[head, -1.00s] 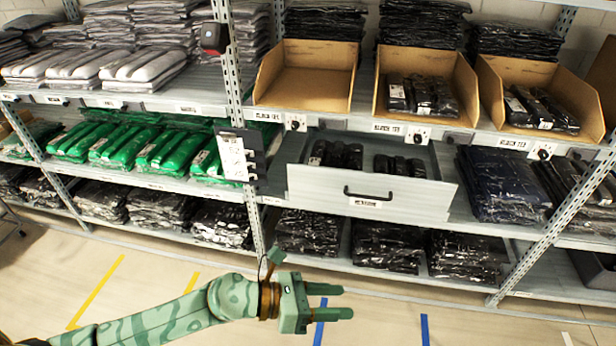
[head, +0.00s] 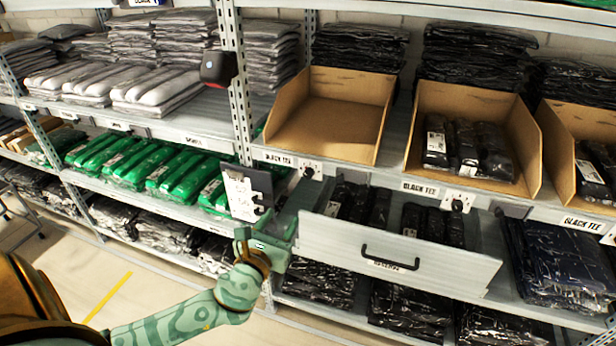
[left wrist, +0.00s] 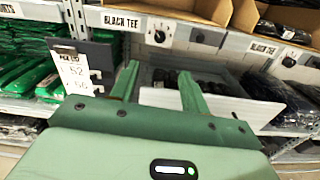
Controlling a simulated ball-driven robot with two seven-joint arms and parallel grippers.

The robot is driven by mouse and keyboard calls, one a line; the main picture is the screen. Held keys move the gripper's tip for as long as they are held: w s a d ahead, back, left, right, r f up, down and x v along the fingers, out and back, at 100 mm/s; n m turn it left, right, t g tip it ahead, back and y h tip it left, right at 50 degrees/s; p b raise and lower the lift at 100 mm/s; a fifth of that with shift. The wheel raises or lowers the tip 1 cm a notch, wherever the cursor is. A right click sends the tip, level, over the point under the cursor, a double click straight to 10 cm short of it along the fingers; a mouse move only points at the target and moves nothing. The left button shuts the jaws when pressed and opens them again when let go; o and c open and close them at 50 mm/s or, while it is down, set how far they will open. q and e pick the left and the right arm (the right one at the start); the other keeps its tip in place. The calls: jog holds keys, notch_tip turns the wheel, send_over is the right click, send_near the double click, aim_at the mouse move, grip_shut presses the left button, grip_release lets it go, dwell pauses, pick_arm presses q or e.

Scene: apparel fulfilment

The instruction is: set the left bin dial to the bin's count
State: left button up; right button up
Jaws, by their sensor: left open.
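The left bin (head: 335,118) is an open cardboard bin on the upper shelf and looks empty. Its dial (head: 309,170), a dark knob on a white plate, sits on the shelf edge below it, right of a "BLACK TEE" label. The dial also shows in the left wrist view (left wrist: 159,36), beyond and roughly between my fingertips; its setting is too small to read. My left gripper (head: 282,222) is open and empty, below the dial and apart from it. Its two fingers point toward the shelf in the left wrist view (left wrist: 158,82). My right gripper is out of view.
A pulled-out drawer (head: 400,255) with black packs juts out right of my left gripper. A hanging card (head: 243,195) is close on its left. The middle bin (head: 520,130) holds 3 black packs and has its own dial (head: 457,205). A metal upright (head: 238,90) stands left of the bins.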

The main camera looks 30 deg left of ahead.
aim_at(307, 176)
pick_arm(q)
jog(key=b+x, duration=0.3)
jog(key=x, duration=1.3)
jog(key=shift+w+a+f, duration=0.15)
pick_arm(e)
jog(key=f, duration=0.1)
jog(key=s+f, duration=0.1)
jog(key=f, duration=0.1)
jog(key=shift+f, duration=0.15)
pick_arm(q)
jog(key=c, duration=1)
